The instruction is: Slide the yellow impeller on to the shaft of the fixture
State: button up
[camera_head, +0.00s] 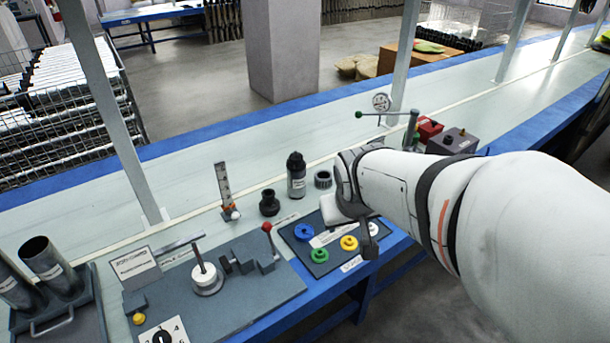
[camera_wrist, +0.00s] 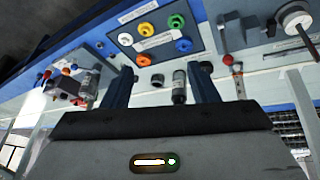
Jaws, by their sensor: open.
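The yellow impeller (camera_head: 349,243) lies on the dark mat of impellers, near my gripper. It also shows in the wrist view (camera_wrist: 145,29), beyond the fingertips. The fixture (camera_head: 245,298) stands to the left of the mat, with its thin upright shaft (camera_head: 199,256) rising from a white round base. The shaft's base shows at the upper right of the wrist view (camera_wrist: 299,19). My gripper (camera_wrist: 162,68) is open, its two dark fingers apart with nothing held between them. In the head view my arm partly hides the gripper and the mat.
Green (camera_head: 319,255), blue (camera_head: 304,231) and white (camera_head: 373,230) impellers share the mat; an orange one (camera_wrist: 143,60) shows in the wrist view. A dark bottle (camera_head: 297,176) and black fitting (camera_head: 269,203) stand behind. A red-knobbed lever (camera_head: 267,228) rises between fixture and mat.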

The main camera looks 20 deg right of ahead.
jog(key=w+d+f+t+h+b, duration=0.1)
jog(key=w+d+f+t+b, duration=0.3)
jog(key=w+d+f+b, duration=0.7)
jog(key=n+t+y+b, duration=0.3)
jog(key=t+b, duration=0.2)
jog(key=b, duration=0.4)
send_over(352, 243)
jog(key=s+d, duration=0.2)
notch_tip(352, 243, down, 14)
jog(key=shift+s+f, duration=0.15)
jog(key=shift+f, duration=0.05)
jog(key=f+y+b, duration=0.1)
jog(key=f, duration=0.1)
jog(key=f+y+b, duration=0.1)
jog(key=f+b, duration=0.1)
jog(key=s+f+n+t+y+b, duration=0.1)
jog(key=f+y+b, duration=0.1)
jog(key=shift+s+a+f+t+y+b, duration=0.15)
jog(key=shift+s+f+t+y+b, duration=0.2)
jog(key=shift+y+b, duration=0.2)
jog(key=shift+n, duration=0.3)
jog(key=b+x, duration=0.3)
jog(key=x, duration=0.4)
jog(key=shift+a+f, duration=0.15)
jog(key=shift+w, duration=0.3)
jog(key=shift+c, duration=0.3)
